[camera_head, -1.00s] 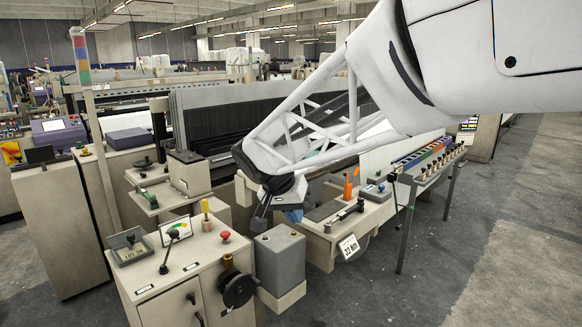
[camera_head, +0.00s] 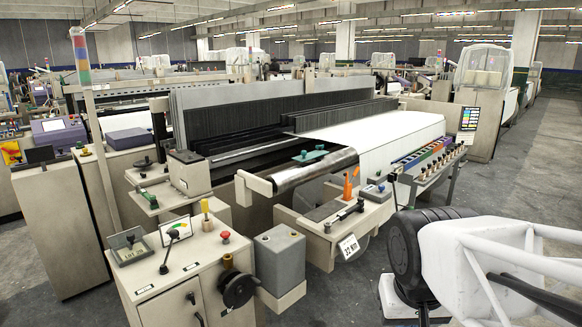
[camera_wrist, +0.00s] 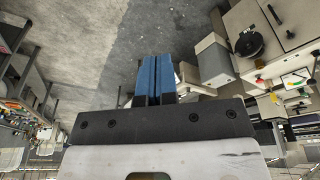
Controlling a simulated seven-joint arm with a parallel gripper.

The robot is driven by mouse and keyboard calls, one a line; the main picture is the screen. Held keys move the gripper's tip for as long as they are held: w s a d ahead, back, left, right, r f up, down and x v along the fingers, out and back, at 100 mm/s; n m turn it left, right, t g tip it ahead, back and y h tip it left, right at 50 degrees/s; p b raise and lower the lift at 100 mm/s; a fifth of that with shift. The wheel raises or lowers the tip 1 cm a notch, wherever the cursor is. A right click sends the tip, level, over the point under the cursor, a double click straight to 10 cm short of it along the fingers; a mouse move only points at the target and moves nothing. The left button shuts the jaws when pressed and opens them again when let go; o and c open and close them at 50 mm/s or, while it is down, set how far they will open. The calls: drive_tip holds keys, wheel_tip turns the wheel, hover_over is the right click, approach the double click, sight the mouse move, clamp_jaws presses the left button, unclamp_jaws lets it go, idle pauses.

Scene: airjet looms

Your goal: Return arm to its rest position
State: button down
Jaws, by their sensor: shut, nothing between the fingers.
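My gripper shows in the wrist view (camera_wrist: 157,77), with its two blue fingers side by side and touching. Nothing is held between them. Beyond the fingertips lies bare grey floor, with the loom's control cabinet off to the right. In the head view my arm is folded low at the bottom right corner, over the aisle floor and clear of the loom. The gripper's fingers are hidden from that view.
The loom (camera_head: 290,130) fills the middle, with white fabric (camera_head: 385,140) and a panel of knobs (camera_head: 432,160) on its right. A control cabinet (camera_head: 185,275) with a handwheel and a grey box (camera_head: 280,262) stands at front left. The aisle floor (camera_head: 530,180) at right is clear.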

drive_tip(key=shift+s+d+f+y, duration=0.15)
drive_tip(key=shift+s+f, duration=0.2)
drive_tip(key=shift+s, duration=0.4)
drive_tip(key=shift+s+d+f+y, duration=0.15)
drive_tip(key=shift+s+f, duration=0.2)
drive_tip(key=shift+s, duration=0.35)
